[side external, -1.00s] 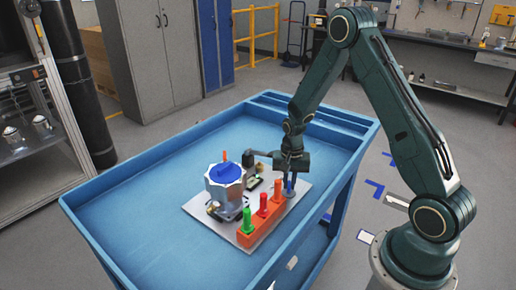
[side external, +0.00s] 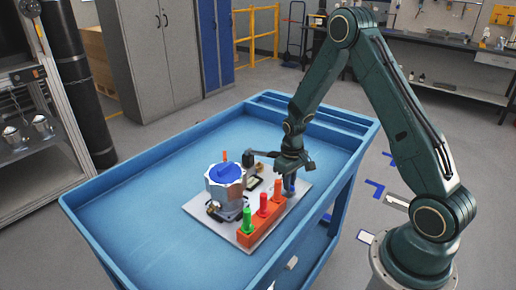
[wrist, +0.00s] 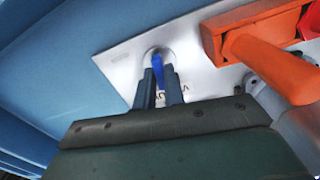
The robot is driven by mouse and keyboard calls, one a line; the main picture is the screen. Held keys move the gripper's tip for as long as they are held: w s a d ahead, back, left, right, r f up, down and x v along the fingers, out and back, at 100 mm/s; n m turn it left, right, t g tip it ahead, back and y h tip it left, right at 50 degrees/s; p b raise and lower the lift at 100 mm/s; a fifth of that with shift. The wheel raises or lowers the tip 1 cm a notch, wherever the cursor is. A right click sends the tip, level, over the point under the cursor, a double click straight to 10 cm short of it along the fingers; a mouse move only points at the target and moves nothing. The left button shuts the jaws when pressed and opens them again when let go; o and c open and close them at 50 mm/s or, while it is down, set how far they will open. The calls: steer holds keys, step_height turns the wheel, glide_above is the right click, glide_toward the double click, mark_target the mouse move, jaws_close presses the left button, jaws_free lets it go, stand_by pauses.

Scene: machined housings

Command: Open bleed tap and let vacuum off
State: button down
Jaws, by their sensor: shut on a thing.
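A blue lever (wrist: 158,68), which looks like the bleed tap handle, stands over a round grey fitting at the corner of a pale base plate (wrist: 125,65). In the wrist view my gripper (wrist: 160,82) has its two fingers closed on the lever's sides. Black lettering on the plate behind is partly hidden by the fingers. In the side view my gripper (side external: 289,182) is low at the right end of the plate (side external: 218,224). A grey metal housing with a blue top (side external: 225,173) stands at the plate's left; its link to the tap cannot be made out.
An orange block (side external: 262,230) along the plate's front edge carries a green peg (side external: 247,221), a red peg (side external: 263,204) and an orange peg (side external: 277,190), close beside my gripper. A dark arm-like part reaches between housing and gripper. The blue cart top (side external: 135,210) is clear at left.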

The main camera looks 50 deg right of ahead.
steer(key=shift+n, duration=0.5)
steer(key=c, duration=1.5)
jaws_free()
steer(key=shift+r, duration=0.1)
steer(key=shift+r, duration=6.8)
steer(key=shift+r, duration=0.1)
